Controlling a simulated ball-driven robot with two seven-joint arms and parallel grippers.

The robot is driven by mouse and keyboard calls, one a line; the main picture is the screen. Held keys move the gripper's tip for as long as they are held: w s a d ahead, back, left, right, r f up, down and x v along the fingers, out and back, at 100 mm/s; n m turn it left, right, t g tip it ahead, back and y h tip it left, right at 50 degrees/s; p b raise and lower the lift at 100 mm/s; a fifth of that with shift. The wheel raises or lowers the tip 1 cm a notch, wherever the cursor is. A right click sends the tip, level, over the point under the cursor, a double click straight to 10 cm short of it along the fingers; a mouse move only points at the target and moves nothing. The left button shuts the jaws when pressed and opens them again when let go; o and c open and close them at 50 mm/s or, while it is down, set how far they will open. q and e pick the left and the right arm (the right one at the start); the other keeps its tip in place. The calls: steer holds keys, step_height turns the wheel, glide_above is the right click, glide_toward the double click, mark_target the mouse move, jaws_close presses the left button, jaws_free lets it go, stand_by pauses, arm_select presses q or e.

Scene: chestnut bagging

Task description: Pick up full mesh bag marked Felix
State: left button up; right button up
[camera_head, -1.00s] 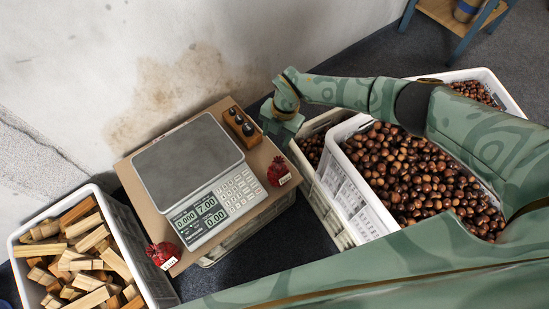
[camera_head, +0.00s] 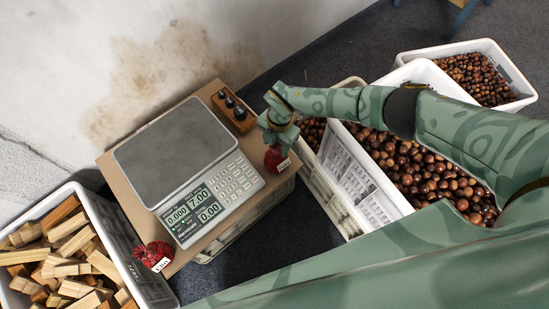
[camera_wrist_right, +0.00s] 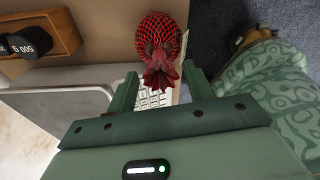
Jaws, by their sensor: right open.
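A red mesh bag (camera_head: 275,158) with a white tag stands on the brown board (camera_head: 268,180), right of the scale. My right gripper (camera_head: 274,135) is just above it, pointing down. In the right wrist view, the same bag (camera_wrist_right: 160,38) shows its dark contents and gathered red top. The open fingers (camera_wrist_right: 163,85) are on either side of the gathered top, with no grip on it. A second red mesh bag (camera_head: 150,251) with a white tag lies at the board's front left corner. I cannot read either tag surely. My left gripper is not in view.
The scale (camera_head: 175,152) stands on the board, with a wooden weight block (camera_head: 235,110) behind. A crate of wood pieces (camera_head: 88,205) is at left. White crates of chestnuts (camera_head: 362,185) stand at right, under my right arm. A wall borders the back left.

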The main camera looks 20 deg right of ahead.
mark_target(276, 156)
step_height(276, 156, down, 3)
steer(key=shift+s+r+b, duration=0.1)
steer(key=shift+s+b, duration=0.05)
steer(key=shift+b, duration=0.3)
steer(key=shift+a+f, duration=0.1)
steer(key=shift+f, duration=0.3)
steer(key=shift+r, duration=0.15)
jaws_close()
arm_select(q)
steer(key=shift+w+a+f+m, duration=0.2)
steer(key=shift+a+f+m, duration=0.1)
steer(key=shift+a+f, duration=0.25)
arm_select(e)
steer(key=shift+r, duration=0.1)
